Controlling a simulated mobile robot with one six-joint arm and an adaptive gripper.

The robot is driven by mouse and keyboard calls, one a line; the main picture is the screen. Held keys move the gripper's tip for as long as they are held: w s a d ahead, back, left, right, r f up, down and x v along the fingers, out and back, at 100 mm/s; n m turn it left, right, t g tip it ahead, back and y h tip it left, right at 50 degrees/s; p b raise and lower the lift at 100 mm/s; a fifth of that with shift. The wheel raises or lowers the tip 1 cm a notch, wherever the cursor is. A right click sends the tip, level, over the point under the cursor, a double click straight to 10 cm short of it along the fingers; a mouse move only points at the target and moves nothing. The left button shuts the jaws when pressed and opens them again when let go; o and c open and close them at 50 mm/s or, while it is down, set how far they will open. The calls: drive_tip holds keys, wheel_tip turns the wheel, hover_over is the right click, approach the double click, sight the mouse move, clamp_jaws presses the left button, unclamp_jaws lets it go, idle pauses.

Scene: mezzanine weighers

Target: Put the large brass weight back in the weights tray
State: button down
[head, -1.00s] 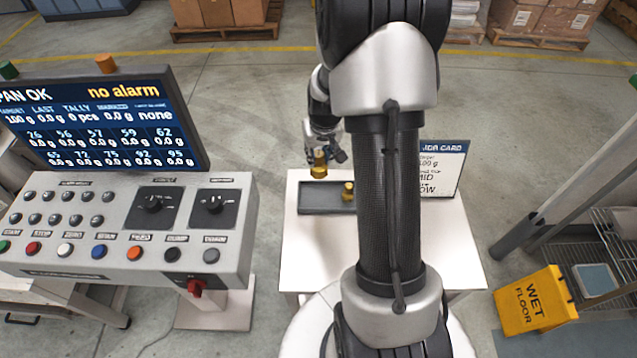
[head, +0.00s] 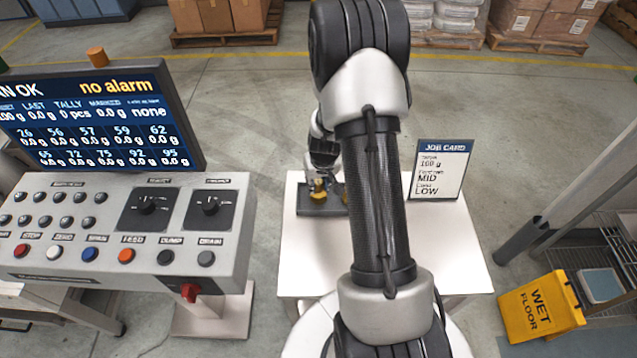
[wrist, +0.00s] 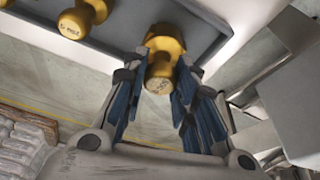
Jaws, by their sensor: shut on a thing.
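The large brass weight (wrist: 163,65) is between the blue-padded fingers of my gripper (wrist: 160,85), which is shut on it. In the head view the weight (head: 318,188) shows small and partly hidden under my gripper (head: 320,182). The dark grey weights tray (head: 313,210) is on the white table, and the held weight is over or in it; whether it touches the tray floor I cannot tell. The tray (wrist: 215,40) also shows at the top of the wrist view, holding smaller brass weights (wrist: 76,22). My arm hides part of the tray's right side.
A job card (head: 441,172) stands at the back right of the white table (head: 455,245). A control console (head: 120,235) with a screen (head: 95,118) is on the left. A yellow wet floor sign (head: 541,308) stands at the lower right. The table's right part is clear.

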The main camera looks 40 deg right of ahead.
drive_tip(key=shift+f, duration=0.1)
drive_tip(key=c, duration=1.3)
unclamp_jaws()
